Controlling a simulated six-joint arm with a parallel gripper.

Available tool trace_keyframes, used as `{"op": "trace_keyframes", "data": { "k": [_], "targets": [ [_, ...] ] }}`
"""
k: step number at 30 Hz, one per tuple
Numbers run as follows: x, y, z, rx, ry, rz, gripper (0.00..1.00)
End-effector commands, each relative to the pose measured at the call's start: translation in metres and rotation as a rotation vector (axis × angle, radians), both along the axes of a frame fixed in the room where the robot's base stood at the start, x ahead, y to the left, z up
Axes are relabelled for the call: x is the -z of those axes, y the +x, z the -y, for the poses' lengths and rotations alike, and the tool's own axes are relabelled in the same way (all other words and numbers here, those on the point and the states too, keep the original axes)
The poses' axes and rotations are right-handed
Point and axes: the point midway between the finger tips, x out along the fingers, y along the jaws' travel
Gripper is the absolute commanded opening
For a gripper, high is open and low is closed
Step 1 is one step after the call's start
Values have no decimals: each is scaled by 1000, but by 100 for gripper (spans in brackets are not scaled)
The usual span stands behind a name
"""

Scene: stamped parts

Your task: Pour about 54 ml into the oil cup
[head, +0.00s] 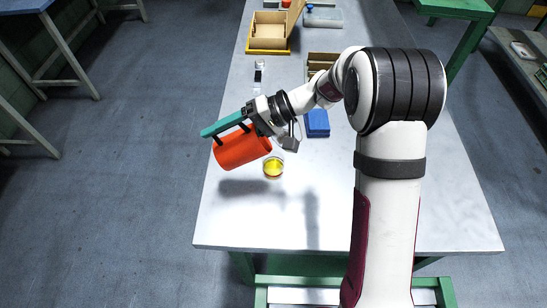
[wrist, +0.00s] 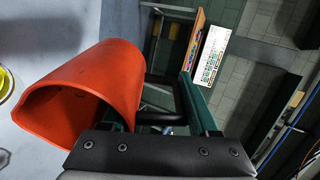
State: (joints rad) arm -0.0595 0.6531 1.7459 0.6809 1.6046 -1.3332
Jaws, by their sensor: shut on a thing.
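An orange-red jug (head: 240,149) is tilted almost onto its side above the table, left of and above the oil cup in the head view. My gripper (head: 232,124), with green fingers, is shut on the jug's dark handle. In the wrist view the jug (wrist: 100,75) shows its open mouth toward the lower left, and my gripper (wrist: 155,110) is beside it. The clear oil cup (head: 273,168) stands on the table with yellow inside. Its edge shows at the far left of the wrist view (wrist: 5,83). I can make out no stream between jug and cup.
The pale table (head: 330,215) is clear toward its front edge. A blue block (head: 316,123) lies behind the cup to the right. A small dark-topped item (head: 258,76), a wooden box (head: 268,32) and a grey tray (head: 323,17) stand farther back.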

Motion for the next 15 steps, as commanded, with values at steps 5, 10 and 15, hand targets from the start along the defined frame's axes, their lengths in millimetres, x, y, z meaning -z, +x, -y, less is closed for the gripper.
{"op": "trace_keyframes", "data": {
  "k": [5,10,15],
  "targets": [
    [-3,1,2,1,32,-8,0],
    [-6,1,4,1,55,-13,0],
    [-8,1,5,1,73,-17,0]
  ]
}}
